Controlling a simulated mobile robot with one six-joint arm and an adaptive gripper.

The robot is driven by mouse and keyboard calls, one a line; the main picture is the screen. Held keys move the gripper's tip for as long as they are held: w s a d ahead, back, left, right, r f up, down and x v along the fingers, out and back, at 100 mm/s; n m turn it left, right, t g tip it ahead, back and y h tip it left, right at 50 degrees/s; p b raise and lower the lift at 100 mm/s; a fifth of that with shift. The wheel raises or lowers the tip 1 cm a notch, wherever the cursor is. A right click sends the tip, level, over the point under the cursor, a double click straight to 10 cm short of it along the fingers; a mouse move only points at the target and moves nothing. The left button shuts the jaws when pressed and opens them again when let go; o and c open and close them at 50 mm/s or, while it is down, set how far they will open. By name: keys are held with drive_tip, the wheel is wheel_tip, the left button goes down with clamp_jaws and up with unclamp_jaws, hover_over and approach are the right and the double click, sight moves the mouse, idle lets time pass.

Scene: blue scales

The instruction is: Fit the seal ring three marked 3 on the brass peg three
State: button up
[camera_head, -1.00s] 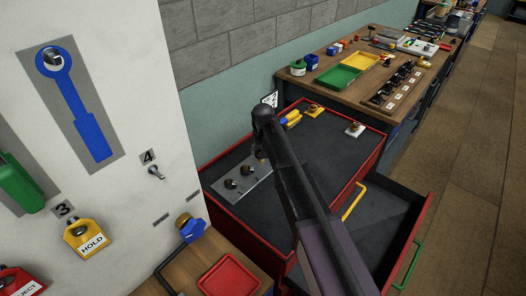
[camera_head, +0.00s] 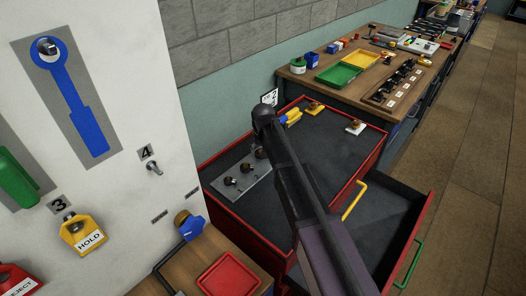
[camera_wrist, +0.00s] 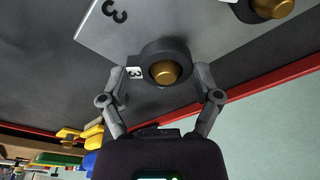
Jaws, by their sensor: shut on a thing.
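In the wrist view my gripper (camera_wrist: 165,85) is shut on a dark seal ring (camera_wrist: 163,50) with a white tag marked 3. The domed brass top of peg three (camera_wrist: 166,72) shows through the ring's middle, so the ring is around the peg. I cannot tell whether it rests fully on the plate. The grey plate (camera_wrist: 100,25) carries a printed 3 beside this peg. In the head view the plate (camera_head: 238,194) lies in the red-rimmed tray, and my arm hides most of the gripper.
Another brass peg (camera_wrist: 272,6) with a dark collar stands on the same plate. A red tray rim (camera_wrist: 250,92) and a pale wall (camera_wrist: 270,130) lie close to the gripper. Yellow and blue items (camera_head: 292,117) sit at the tray's back. The tray's middle is clear.

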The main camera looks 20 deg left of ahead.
drive_tip(key=shift+f+b, duration=0.4)
drive_tip(key=shift+f, duration=0.05)
idle(0.4)
drive_tip(key=o, duration=0.6)
drive_tip(key=shift+o, duration=0.2)
